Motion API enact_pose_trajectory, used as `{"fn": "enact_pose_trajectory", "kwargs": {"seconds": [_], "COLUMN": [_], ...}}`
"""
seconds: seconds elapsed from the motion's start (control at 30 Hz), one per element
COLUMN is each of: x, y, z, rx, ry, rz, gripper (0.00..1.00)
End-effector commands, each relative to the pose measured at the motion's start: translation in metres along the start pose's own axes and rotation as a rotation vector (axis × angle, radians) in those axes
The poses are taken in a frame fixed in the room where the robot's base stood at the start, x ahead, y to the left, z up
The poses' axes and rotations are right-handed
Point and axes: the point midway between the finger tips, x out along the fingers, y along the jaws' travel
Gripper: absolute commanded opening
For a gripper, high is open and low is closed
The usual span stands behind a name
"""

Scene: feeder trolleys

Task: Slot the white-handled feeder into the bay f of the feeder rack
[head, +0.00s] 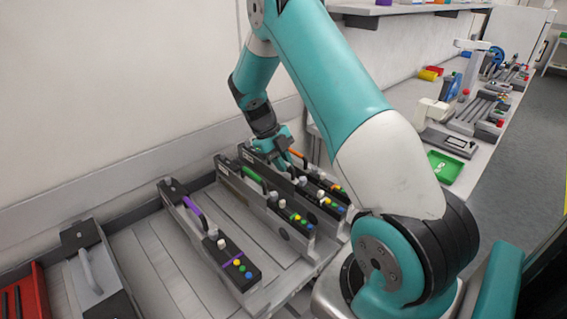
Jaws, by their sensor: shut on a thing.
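My gripper (284,160) is at the far end of the feeder rack (170,262), fingers down. It is shut on a dark feeder (300,190) between the green-handled and orange-handled feeders. The fingers hide this feeder's handle, so I cannot see its colour; no other feeder in the rack shows a white handle, so I take it as the white-handled feeder. It stands roughly upright, close beside its neighbours; I cannot tell how deep it sits. Bay letters are not readable.
A purple-handled feeder (228,258), a green-handled feeder (262,205) and an orange-handled feeder (326,178) stand in the rack. Bare slots lie around the purple one. At left are a grey-handled block (112,300) and a red bin (36,290). A green tray (444,167) is on the right bench.

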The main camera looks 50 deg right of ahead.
Motion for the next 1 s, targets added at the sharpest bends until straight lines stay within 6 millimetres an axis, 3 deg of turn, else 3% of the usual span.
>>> {"fn": "enact_pose_trajectory", "kwargs": {"seconds": [1.0], "x": [0.0039], "y": [0.0010], "z": [0.0022], "rx": [0.002], "ry": [-0.002], "rz": [-0.001], "gripper": [0.00]}}
